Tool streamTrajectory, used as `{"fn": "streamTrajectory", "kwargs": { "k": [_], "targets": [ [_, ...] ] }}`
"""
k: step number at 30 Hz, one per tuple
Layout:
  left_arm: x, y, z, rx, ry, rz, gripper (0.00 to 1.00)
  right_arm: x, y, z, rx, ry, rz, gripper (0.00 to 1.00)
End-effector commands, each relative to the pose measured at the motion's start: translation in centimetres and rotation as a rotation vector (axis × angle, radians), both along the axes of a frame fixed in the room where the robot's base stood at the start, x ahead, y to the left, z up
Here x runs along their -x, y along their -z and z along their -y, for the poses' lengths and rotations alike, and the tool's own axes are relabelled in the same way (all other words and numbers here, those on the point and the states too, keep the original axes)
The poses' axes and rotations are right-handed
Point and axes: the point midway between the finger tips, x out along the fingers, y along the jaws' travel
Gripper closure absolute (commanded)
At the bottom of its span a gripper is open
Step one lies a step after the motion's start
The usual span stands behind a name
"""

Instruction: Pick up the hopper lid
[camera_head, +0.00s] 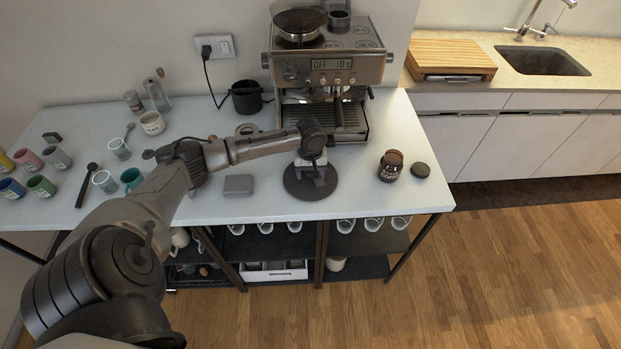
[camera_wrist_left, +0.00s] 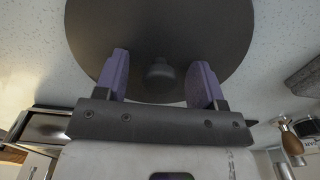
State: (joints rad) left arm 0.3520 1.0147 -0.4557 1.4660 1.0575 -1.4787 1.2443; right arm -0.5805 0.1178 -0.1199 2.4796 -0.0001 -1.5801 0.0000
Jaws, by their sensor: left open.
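The hopper lid (camera_head: 295,187) is a dark round disc lying on the white table in front of the coffee machine. My left gripper (camera_head: 316,178) is over it, pointing down, and covers part of it in the head view. In the left wrist view the lid (camera_wrist_left: 160,22) fills the upper middle, with its small round knob (camera_wrist_left: 160,72) showing between the two purple-padded fingers. The left gripper (camera_wrist_left: 161,65) is open, one finger on each side of the knob. Whether the fingers touch the lid cannot be told. My right gripper is not in view.
The coffee machine (camera_head: 330,70) stands behind the lid. A grey square block (camera_head: 238,185) lies to the left, with several cups farther left. The table's front edge is close.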

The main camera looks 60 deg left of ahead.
Motion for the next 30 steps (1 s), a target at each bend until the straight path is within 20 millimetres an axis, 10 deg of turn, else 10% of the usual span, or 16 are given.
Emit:
{"fn": "streamTrajectory", "kwargs": {
  "k": [5,24,30],
  "targets": [
    [0.00,0.00,-0.03,-0.001,0.000,0.000,0.37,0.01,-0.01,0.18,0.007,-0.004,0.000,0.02],
    [-0.03,-0.06,-0.03,0.000,0.000,0.001,0.96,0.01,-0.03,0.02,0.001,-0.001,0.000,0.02],
    [-0.03,-0.15,-0.04,0.000,0.000,0.001,0.96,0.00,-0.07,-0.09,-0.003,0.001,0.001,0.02]
  ]
}}
